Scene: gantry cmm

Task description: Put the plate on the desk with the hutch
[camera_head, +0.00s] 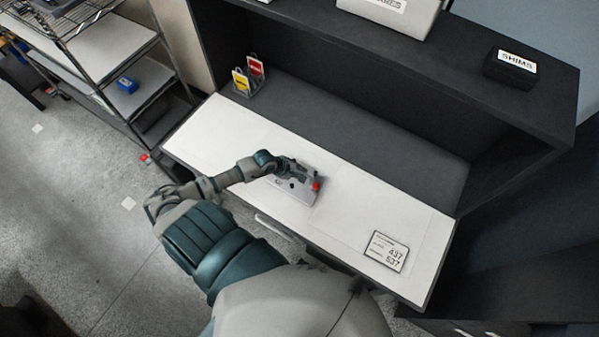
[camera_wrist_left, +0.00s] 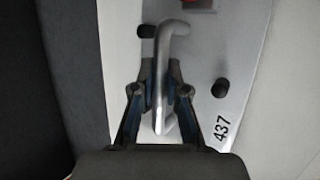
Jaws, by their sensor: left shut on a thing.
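In the left wrist view my left gripper (camera_wrist_left: 160,95) is shut on the handle of the plate (camera_wrist_left: 235,65), which bears the number 437. I cannot tell whether the plate rests on the desk or hangs just above it. My right gripper is not in view.
A card with 437 and 537 (camera_head: 386,252) lies at the desk's right front. A rack with yellow and red tags (camera_head: 247,80) stands at the back left. A SHIMS box (camera_head: 510,68) and a light bin (camera_head: 390,14) sit on the hutch. Wire shelving (camera_head: 110,45) stands left.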

